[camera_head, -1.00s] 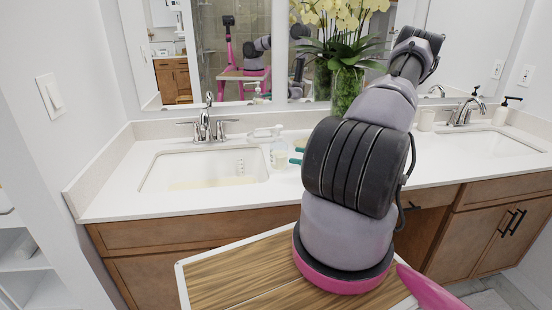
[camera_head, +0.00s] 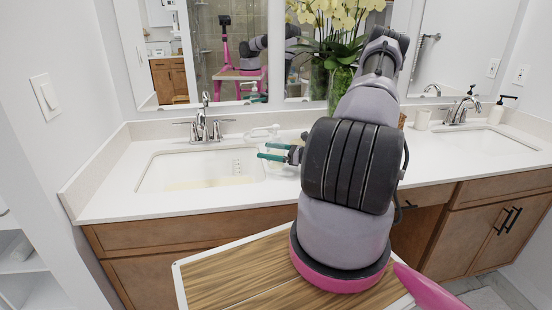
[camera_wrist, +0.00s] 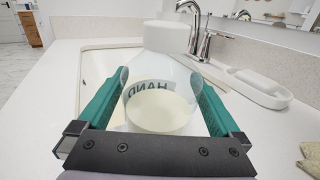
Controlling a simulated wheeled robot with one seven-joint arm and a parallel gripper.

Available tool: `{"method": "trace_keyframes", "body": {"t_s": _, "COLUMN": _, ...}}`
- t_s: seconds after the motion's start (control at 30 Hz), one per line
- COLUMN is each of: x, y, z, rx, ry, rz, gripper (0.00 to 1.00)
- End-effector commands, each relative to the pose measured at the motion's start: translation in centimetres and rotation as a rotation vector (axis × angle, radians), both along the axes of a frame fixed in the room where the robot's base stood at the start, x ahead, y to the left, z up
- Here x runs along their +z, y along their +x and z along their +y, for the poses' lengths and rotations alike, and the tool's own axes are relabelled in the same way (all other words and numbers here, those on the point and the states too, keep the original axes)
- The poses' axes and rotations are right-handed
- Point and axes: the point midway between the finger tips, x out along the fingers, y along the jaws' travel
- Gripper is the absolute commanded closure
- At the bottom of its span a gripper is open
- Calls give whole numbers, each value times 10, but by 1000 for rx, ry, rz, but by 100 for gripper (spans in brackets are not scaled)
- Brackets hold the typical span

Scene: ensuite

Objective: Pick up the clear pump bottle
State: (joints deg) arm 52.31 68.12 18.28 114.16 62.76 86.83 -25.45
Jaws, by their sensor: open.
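The clear pump bottle (camera_wrist: 160,108) fills the middle of the wrist view. It is upright, with a white top, lettering and pale liquid inside. My gripper (camera_wrist: 163,92) is open, with one teal finger on each side of the bottle; I cannot tell whether either finger touches it. In the head view my gripper (camera_head: 274,152) reaches left over the counter beside the left sink, and it hides most of the bottle.
The left sink (camera_head: 200,172) is just left of the gripper, with its chrome faucet (camera_head: 203,128) behind. A white tray (camera_wrist: 246,86) lies right of the bottle in the wrist view. A vase (camera_head: 340,88) with flowers stands at the back, near my arm.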

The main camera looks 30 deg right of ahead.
Motion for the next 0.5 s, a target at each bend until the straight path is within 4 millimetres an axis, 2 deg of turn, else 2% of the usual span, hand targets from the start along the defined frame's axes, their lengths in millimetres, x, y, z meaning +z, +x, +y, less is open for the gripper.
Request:
{"method": "trace_keyframes", "body": {"t_s": 0.13, "x": 0, "y": 0, "z": 0, "rx": 0, "ry": 0, "rz": 0, "gripper": 0}}
{"method": "trace_keyframes", "body": {"t_s": 0.27, "x": 0, "y": 0, "z": 0, "rx": 0, "ry": 0, "rz": 0, "gripper": 50}}
{"method": "trace_keyframes", "body": {"t_s": 0.3, "x": 0, "y": 0, "z": 0, "rx": 0, "ry": 0, "rz": 0, "gripper": 65}}
{"method": "trace_keyframes", "body": {"t_s": 0.4, "x": 0, "y": 0, "z": 0, "rx": 0, "ry": 0, "rz": 0, "gripper": 100}}
{"method": "trace_keyframes", "body": {"t_s": 0.5, "x": 0, "y": 0, "z": 0, "rx": 0, "ry": 1, "rz": -1, "gripper": 100}}
